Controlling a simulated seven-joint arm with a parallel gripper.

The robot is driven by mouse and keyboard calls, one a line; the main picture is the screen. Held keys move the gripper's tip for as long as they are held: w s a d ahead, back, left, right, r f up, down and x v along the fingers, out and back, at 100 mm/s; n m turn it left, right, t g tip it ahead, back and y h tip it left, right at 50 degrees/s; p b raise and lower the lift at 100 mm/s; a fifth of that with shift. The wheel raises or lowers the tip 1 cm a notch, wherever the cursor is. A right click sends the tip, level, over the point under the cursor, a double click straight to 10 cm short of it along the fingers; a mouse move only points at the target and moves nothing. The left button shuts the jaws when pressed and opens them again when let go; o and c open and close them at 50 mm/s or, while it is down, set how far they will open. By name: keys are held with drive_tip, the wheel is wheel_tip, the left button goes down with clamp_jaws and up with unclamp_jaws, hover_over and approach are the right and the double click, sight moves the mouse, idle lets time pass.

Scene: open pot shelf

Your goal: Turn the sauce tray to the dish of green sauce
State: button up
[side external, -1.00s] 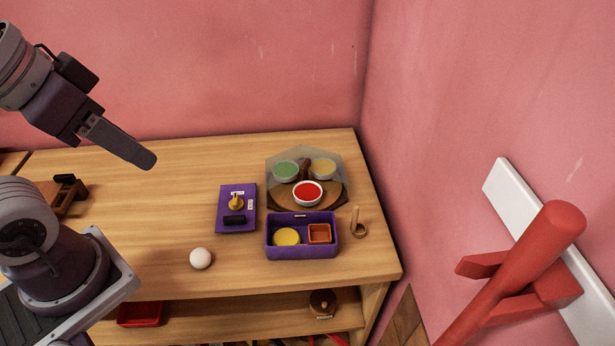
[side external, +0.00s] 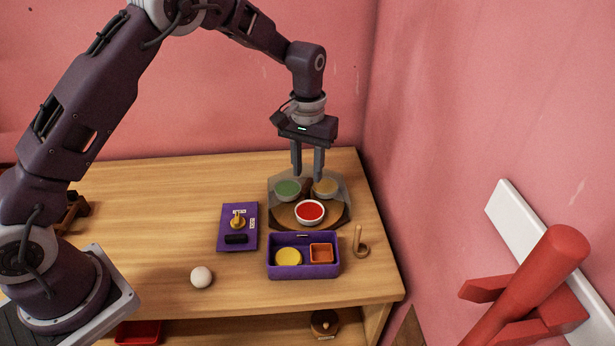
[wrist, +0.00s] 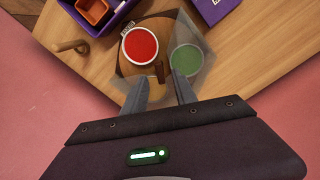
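The sauce tray (side external: 325,219) is a round brown wooden tray near the table's back right corner, partly under a see-through grey cover (side external: 341,206). A dish of red sauce (side external: 310,211) is at its front, a dish of green sauce (side external: 287,188) at back left and a dish of yellow sauce (side external: 326,187) at back right. My gripper (side external: 308,178) is open and points down over the tray's back. In the wrist view, a brown upright handle (wrist: 160,72) shows between the fingertips; I see no contact.
A purple box (side external: 303,270) with yellow and orange things stands in front of the tray. A purple panel (side external: 237,243) with a yellow knob lies left. A wooden peg (side external: 360,242) stands right. A white ball (side external: 201,277) lies front left. The table's left middle is clear.

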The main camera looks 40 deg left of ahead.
sight(307, 194)
drive_tip(key=shift+f, duration=1.45)
clamp_jaws()
